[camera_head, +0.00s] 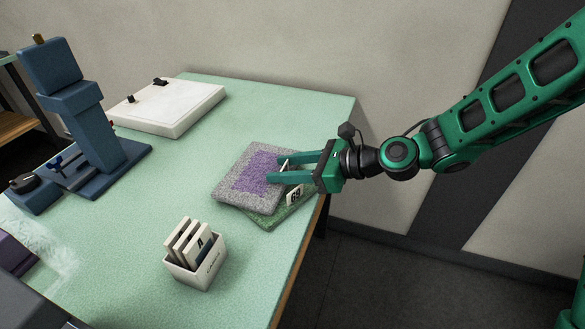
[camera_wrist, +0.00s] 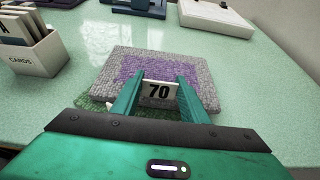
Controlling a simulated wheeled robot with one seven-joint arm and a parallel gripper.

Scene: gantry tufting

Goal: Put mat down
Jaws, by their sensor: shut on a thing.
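A thick grey mat with a purple patch (camera_head: 232,188) lies level over a green mat (camera_head: 268,217) near the table's right edge. The grey mat also shows in the wrist view (camera_wrist: 200,72). My gripper (camera_head: 274,168) reaches in from the right, and its fingers are shut on the grey mat at its white tag, which reads 70 (camera_wrist: 159,91) in the wrist view. The green mat is mostly hidden under the grey one; a white tag reading 69 (camera_head: 295,195) shows beside it. I cannot tell whether the two mats touch.
A white card box (camera_head: 196,268) marked CARDS stands in front on the pale green table (camera_head: 120,235). A blue machine (camera_head: 90,130) stands at the left and a white slab (camera_head: 175,112) lies at the back. The table's middle is clear.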

